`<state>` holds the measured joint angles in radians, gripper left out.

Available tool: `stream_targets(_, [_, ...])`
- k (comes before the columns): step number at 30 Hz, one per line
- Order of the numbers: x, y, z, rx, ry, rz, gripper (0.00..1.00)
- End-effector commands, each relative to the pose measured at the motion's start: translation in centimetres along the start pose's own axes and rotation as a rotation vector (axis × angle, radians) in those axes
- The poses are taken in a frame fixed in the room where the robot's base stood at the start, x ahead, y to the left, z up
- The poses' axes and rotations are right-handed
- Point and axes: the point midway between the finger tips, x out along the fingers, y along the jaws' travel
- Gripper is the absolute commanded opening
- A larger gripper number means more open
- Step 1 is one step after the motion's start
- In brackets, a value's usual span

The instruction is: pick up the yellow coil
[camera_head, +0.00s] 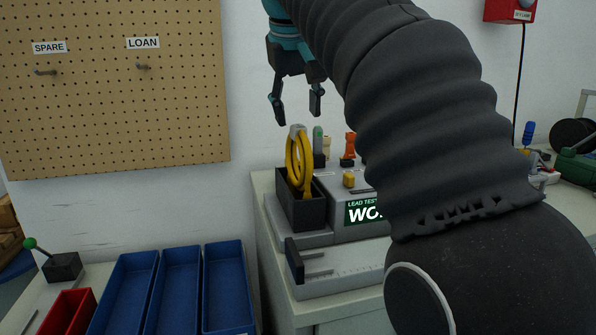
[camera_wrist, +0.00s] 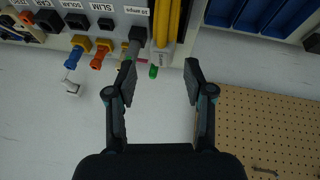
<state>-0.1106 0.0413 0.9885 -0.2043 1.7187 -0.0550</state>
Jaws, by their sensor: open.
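The yellow coil (camera_head: 299,163) stands upright in a small black holder (camera_head: 301,210) at the left end of the grey test unit. A grey piece sits at the top of the coil. My gripper (camera_head: 296,107) is open and empty, above the coil and apart from it in the head view. In the wrist view the coil (camera_wrist: 167,22) shows at the top edge, beyond the fingertips of my open gripper (camera_wrist: 160,75). Only part of the coil shows there.
Green and orange plugs (camera_head: 350,146) stand just right of the coil. Blue bins (camera_head: 176,290) and a red bin (camera_head: 68,312) lie at lower left. A pegboard (camera_head: 112,90) with SPARE and LOAN labels hangs on the wall. My arm hides much of the unit's right side.

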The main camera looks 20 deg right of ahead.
Motion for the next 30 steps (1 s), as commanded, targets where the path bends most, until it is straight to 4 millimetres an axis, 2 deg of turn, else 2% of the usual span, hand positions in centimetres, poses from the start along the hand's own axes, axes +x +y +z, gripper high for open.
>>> stream_targets(5, [1.0,-0.1,0.1,-0.002,-0.001,-0.001,0.53])
stream_targets(15, [5.3,-0.4,0.4,-0.001,-0.001,0.0,0.53])
stream_targets(24, [5.6,-0.4,0.3,-0.002,0.0,-0.001,0.53])
stream_targets(25, [5.6,-0.4,0.3,-0.002,0.0,-0.001,0.5])
stream_targets(30, [5.6,-0.4,0.3,-0.002,0.0,-0.001,0.08])
